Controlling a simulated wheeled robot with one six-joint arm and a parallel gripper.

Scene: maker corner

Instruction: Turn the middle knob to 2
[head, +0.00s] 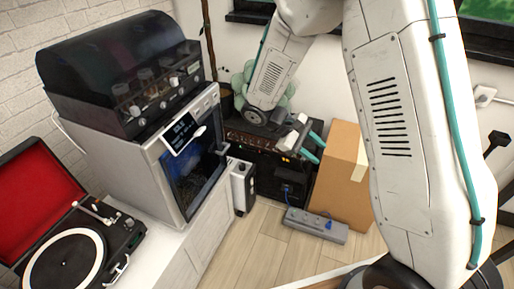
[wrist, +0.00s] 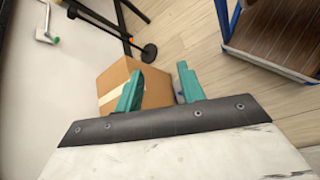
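A black machine (head: 120,62) with a dark hood stands at the upper left in the head view. Small light knobs show along its front, one of them a knob (head: 163,104) near the middle; their numbers are too small to read. A black amplifier-like box (head: 262,168) on the floor has a brownish control panel (head: 250,138), partly hidden by my arm. I cannot tell which one has the task's middle knob. My gripper (head: 314,147) is in front of this box's upper right, its teal fingers apart and empty. The wrist view shows the open fingers (wrist: 159,90) too.
A cardboard box (head: 342,180) stands right of the black box; it also shows in the wrist view (wrist: 155,92). A grey power strip (head: 316,226) lies on the floor. A white cabinet machine (head: 160,170) and a turntable (head: 75,255) are at left. Wooden floor (head: 258,250) is clear in front.

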